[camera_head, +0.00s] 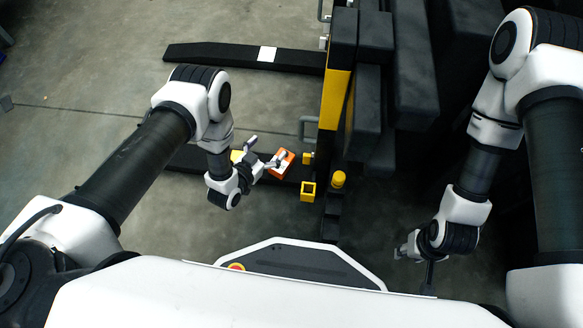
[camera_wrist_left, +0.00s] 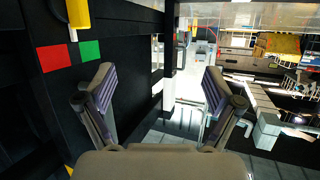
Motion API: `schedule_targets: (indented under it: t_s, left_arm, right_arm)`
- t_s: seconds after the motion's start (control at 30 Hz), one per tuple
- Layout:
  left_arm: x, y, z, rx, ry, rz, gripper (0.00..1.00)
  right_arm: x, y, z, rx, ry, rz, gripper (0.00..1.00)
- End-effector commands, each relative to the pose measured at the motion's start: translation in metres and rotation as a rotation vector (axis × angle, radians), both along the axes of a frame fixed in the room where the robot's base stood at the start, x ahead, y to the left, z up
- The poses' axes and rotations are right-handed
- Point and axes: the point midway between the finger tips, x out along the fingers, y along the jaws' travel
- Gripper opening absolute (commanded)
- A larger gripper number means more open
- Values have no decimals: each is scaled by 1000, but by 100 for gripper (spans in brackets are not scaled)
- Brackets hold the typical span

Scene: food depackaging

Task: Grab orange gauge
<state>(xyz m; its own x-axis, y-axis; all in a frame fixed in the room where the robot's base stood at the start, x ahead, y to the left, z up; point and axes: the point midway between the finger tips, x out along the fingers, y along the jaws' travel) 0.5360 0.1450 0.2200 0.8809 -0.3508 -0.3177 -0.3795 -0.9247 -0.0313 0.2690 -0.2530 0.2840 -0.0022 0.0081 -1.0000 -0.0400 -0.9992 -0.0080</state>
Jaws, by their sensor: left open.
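An orange box-like thing with a white edge (camera_head: 286,170), which looks like the orange gauge, is in the head view right at the fingers of my left gripper (camera_head: 266,155). One fingertip overlaps it in the picture, and I cannot tell whether they touch. In the left wrist view my left gripper (camera_wrist_left: 160,90) is open, with nothing between its fingers, and no orange thing shows clearly there. My right gripper (camera_head: 412,254) hangs low at the right, away from the orange thing. Its fingers are too small and dark to judge.
A black rack with a yellow upright (camera_head: 335,100) stands right of my left gripper. Yellow fittings (camera_head: 308,191) and a yellow knob (camera_head: 338,179) are near its foot. Red (camera_wrist_left: 53,58) and green (camera_wrist_left: 90,50) squares mark a dark panel. Bare floor lies at left.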

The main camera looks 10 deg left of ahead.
Motion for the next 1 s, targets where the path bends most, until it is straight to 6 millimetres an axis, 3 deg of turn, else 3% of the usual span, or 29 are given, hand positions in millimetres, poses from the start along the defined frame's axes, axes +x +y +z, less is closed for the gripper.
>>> schedule_targets:
  t_s: [0.03,0.1,0.2,0.47,0.7,0.97,1.0]
  left_arm:
    - [-12,-3,-58,-2,22,-4,92]
    - [-27,-5,-86,-2,50,-8,92]
    - [-38,-6,-104,-3,72,-10,92]
    - [-15,-17,-116,-2,76,-11,92]
    - [20,-31,-131,-1,77,-10,92]
    - [28,-34,-128,-2,80,-9,92]
    - [27,-34,-128,-2,80,-9,85]
  right_arm:
    - [0,0,-46,0,1,0,40]
    - [-1,0,-62,0,1,0,40]
    - [-1,0,-71,0,1,0,40]
    - [1,0,-87,0,-2,-3,40]
    - [2,-1,-120,-1,-6,-10,40]
    - [3,-1,-119,-1,-8,-11,40]
    - [3,-1,-119,-1,-8,-11,40]
